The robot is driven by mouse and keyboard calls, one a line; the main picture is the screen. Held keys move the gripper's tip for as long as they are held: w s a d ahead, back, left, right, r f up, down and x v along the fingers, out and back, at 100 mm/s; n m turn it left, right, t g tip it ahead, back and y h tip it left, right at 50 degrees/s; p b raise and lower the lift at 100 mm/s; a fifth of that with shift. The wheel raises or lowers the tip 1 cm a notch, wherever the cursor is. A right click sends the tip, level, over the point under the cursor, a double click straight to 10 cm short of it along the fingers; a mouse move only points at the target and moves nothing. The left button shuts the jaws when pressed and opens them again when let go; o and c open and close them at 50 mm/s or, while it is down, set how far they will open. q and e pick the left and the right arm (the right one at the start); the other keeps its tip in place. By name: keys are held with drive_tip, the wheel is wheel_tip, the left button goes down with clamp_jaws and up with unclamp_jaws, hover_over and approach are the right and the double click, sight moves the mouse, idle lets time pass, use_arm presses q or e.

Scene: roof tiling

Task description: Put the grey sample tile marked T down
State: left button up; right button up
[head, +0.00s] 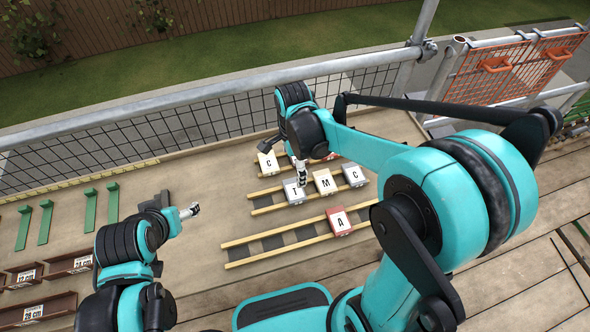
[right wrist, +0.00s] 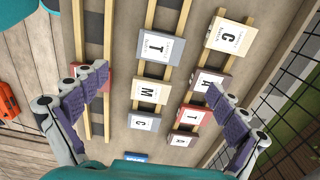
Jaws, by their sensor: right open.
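The grey tile marked T (head: 294,192) lies flat on the middle pair of wooden battens, at the left end of its row in the head view. It also shows in the right wrist view (right wrist: 160,47), with a small gap to the cream tile marked M (right wrist: 148,90). My right gripper (right wrist: 156,79) is open, its purple-padded fingers wide apart with nothing held between them. In the head view the right gripper (head: 301,175) is just above the T tile and hides part of its far edge. My left gripper (head: 190,211) is away to the left; its jaws are too small to read.
The M tile (head: 325,182) and a grey C tile (head: 355,174) share the row. A cream C tile (head: 268,163) lies on the far battens, a red A tile (head: 339,221) on the near ones. Green brackets (head: 45,222) and brown labelled trays (head: 70,264) stand left. A mesh railing runs behind.

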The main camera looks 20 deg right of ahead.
drive_tip(key=s+d+r+n+t, duration=0.4)
drive_tip(key=s+r+n+t, duration=0.3)
drive_tip(key=n, duration=1)
drive_tip(key=s+r, duration=0.1)
drive_tip(key=s, duration=0.2)
drive_tip(key=shift+s+d+n, duration=0.15)
drive_tip(key=shift+d+n, duration=0.15)
drive_tip(key=shift+d, duration=0.05)
drive_tip(key=shift+f, duration=0.1)
